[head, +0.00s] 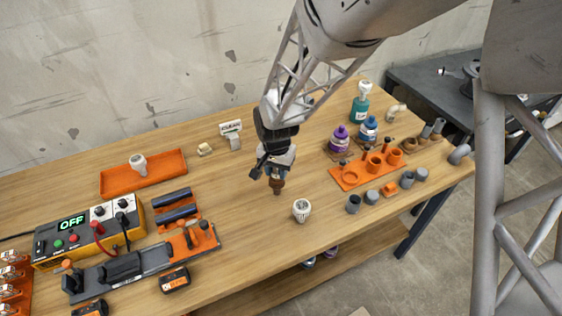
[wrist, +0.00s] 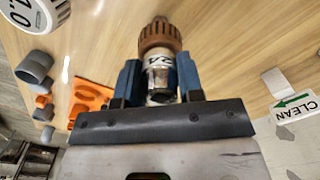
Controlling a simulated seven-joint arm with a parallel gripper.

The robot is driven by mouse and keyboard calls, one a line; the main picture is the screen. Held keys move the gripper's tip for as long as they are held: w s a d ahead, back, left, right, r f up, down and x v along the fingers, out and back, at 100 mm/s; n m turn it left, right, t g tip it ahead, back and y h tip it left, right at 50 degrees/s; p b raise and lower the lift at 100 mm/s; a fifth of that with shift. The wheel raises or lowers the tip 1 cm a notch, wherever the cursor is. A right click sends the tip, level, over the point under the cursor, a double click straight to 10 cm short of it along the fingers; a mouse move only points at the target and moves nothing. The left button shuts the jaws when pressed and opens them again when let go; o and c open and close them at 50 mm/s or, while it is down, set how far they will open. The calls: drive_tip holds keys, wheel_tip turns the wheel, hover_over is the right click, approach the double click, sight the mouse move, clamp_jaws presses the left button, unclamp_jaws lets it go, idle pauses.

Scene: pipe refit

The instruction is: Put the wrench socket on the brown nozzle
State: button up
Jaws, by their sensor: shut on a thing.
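My gripper (wrist: 161,85) is shut on the silver wrench socket (wrist: 161,78), which sits between its blue fingers with dark lettering on its side. The brown nozzle (wrist: 160,38) is directly beyond the socket's end in the wrist view, in line with it and apparently touching. I cannot tell how far the socket is over it. In the head view, my gripper (head: 276,172) points down at mid-table with the brown nozzle (head: 277,186) just below its fingertips. The socket is mostly hidden there by the fingers. Whether the nozzle rests on the table is unclear.
A white nozzle (head: 301,209) stands close by at the front right. A sign (head: 231,130) and an orange tray (head: 165,175) are left.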

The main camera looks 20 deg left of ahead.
drive_tip(key=shift+f, duration=0.1)
drive_tip(key=o, duration=1)
drive_tip(key=shift+c, duration=0.2)
wheel_tip(320, 180, up, 12)
idle(0.3)
drive_tip(key=shift+d, duration=0.1)
idle(0.7)
